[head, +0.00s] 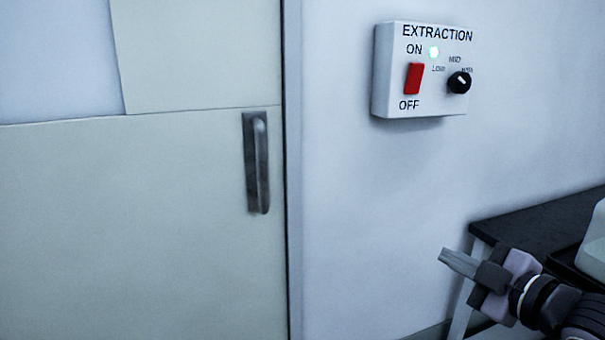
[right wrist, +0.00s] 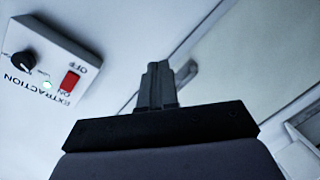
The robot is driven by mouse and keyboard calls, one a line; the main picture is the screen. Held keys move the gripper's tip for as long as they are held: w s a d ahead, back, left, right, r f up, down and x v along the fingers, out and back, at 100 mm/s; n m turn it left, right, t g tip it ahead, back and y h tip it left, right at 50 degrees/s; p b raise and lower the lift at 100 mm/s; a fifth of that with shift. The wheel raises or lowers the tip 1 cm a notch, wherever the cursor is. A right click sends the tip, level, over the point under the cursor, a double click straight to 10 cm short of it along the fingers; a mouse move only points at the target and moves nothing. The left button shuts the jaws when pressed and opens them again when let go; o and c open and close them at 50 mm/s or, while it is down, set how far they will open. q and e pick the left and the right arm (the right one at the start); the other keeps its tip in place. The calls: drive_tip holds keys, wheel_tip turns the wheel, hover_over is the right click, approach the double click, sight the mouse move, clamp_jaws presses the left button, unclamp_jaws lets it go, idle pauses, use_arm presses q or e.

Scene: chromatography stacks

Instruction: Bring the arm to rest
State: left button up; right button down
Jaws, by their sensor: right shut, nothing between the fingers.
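My right gripper (head: 459,262) is at the lower right of the head view, in front of the wall and below the extraction box. Its fingers are together and empty, pointing left. In the right wrist view the shut fingers (right wrist: 157,85) show at the centre, with nothing between them. The white extraction box (head: 424,98) is on the wall, apart from the gripper. It has a red switch (head: 413,78), a black knob (head: 459,82) and a lit green light (head: 434,52). The box also shows upside down in the right wrist view (right wrist: 30,45). My left gripper is not in view.
A pale door (head: 140,230) with a dark metal handle (head: 257,165) fills the left side. A dark-topped table (head: 540,225) stands at the right, close to my right arm, with a pale container (head: 595,245) on it at the picture edge. The wall below the box is clear.

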drive_tip(key=s+a+f+m+g+h, duration=0.15)
drive_tip(key=s+f+m, duration=0.25)
drive_tip(key=f, duration=0.6)
drive_tip(key=s+a+f+m+g+h, duration=0.15)
drive_tip(key=s+f+m, duration=0.25)
drive_tip(key=f, duration=0.7)
drive_tip(key=s+a+f+m+g+h, duration=0.15)
drive_tip(key=s+f+m, duration=0.35)
drive_tip(key=s+f, duration=0.8)
use_arm(q)
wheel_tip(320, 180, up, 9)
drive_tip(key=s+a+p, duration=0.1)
drive_tip(key=p, duration=1.1)
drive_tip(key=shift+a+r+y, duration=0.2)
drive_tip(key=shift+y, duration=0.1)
use_arm(e)
wheel_tip(320, 180, up, 10)
drive_tip(key=shift+s+d, duration=0.4)
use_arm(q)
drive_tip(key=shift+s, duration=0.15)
use_arm(e)
drive_tip(key=shift+r, duration=0.15)
